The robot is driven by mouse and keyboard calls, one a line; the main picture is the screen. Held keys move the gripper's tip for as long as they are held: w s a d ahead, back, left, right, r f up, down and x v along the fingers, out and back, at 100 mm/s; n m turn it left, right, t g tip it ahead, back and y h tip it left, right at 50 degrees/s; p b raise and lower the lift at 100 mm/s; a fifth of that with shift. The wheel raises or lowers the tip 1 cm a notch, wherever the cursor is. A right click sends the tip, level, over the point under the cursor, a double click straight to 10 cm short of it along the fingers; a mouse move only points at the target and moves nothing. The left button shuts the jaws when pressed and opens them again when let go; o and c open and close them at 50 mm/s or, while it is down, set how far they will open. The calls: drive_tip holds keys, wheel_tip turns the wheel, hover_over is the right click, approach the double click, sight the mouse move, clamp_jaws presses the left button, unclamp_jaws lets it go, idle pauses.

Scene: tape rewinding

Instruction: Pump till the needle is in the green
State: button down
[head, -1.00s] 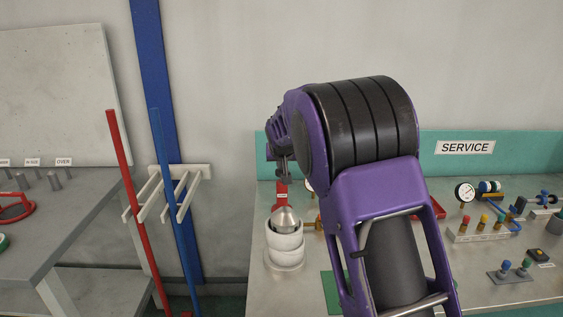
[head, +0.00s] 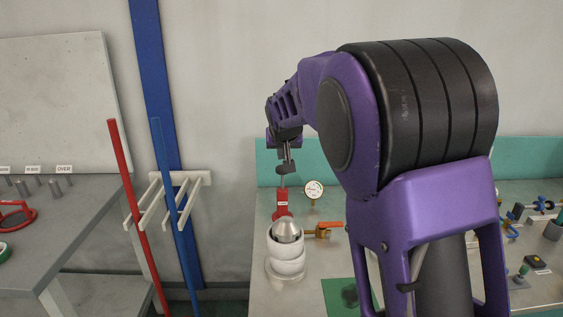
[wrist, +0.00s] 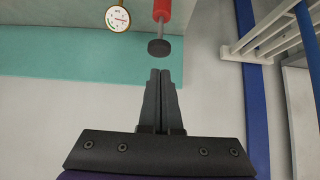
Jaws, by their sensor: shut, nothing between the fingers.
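The pump has a red body (head: 283,203) standing on the bench, with a thin rod and a dark round knob (head: 286,169) on top. The wrist view shows the knob (wrist: 158,48), its grey rod and the red body (wrist: 163,10). The round gauge (head: 314,190) with a white face stands just right of the pump, and it shows in the wrist view (wrist: 118,18); its needle is too small to read surely. My gripper (wrist: 160,72) is shut and empty, its fingertips just off the knob; in the head view it hangs above the knob.
White stacked cups with a metal cone (head: 286,230) stand in front of the pump. An orange-handled valve (head: 328,229) sits to their right. My arm hides much of the bench's middle. A rack (head: 170,200) with red and blue poles stands left.

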drive_tip(key=shift+v, duration=1.7)
wheel_tip(320, 180, up, 4)
drive_tip(key=p, duration=0.5)
drive_tip(key=shift+s+d+r+p, duration=0.1)
drive_tip(key=shift+r+p, duration=0.15)
drive_tip(key=shift+p, duration=0.15)
drive_tip(key=shift+f, duration=0.1)
hover_over(282, 178)
drive_tip(key=s, duration=0.2)
drive_tip(key=f, duration=0.7)
drive_tip(key=shift+w+d+f, duration=0.1)
drive_tip(key=shift+w+f, duration=0.05)
drive_tip(key=shift+w, duration=0.1)
drive_tip(key=shift+s+f, duration=0.1)
drive_tip(key=shift+f, duration=1.75)
drive_tip(key=shift+f, duration=0.1)
